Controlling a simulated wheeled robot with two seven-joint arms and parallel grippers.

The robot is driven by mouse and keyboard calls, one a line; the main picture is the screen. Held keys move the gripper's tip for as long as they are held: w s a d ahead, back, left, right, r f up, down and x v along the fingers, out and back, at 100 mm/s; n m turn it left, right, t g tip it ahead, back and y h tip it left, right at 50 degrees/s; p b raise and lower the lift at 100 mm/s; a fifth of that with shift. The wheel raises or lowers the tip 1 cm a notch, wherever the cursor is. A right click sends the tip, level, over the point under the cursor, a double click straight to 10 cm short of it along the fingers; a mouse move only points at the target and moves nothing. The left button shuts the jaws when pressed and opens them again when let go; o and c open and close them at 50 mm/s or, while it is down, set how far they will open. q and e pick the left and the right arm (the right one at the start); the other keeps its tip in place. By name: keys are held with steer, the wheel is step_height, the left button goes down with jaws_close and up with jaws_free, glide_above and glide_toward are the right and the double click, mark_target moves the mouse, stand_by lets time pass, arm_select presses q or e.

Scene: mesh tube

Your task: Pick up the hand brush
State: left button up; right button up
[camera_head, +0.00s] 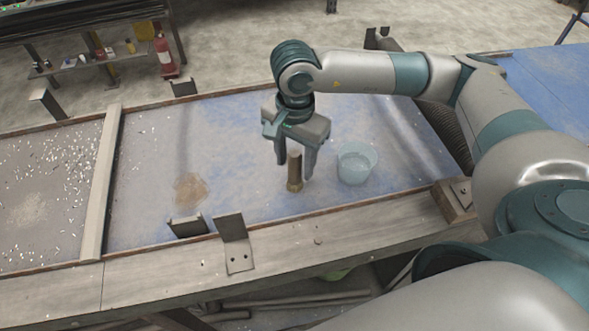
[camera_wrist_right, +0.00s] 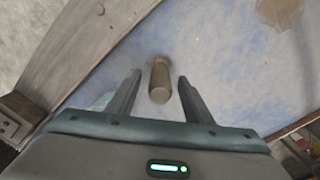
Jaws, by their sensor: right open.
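The hand brush (camera_head: 295,172) stands upright on the blue table surface, with a brown handle and a wider yellowish-brown lower end. My right gripper (camera_head: 293,170) points down over it and is open, with one finger on each side of the handle. In the right wrist view the brush (camera_wrist_right: 159,82) shows between the two fingertips of the right gripper (camera_wrist_right: 158,78), with a gap on both sides. My left gripper is not in view.
A translucent light-blue bucket (camera_head: 356,163) stands just right of the brush. Wooden rails (camera_head: 140,275) edge the table, and metal brackets (camera_head: 233,243) stand on the near rail. A brownish pile (camera_head: 190,190) lies to the left. The blue surface between pile and brush is clear.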

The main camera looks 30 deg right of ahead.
mark_target(295, 170)
steer(key=shift+f+p, duration=0.5)
steer(key=shift+f, duration=1)
steer(key=c, duration=1.1)
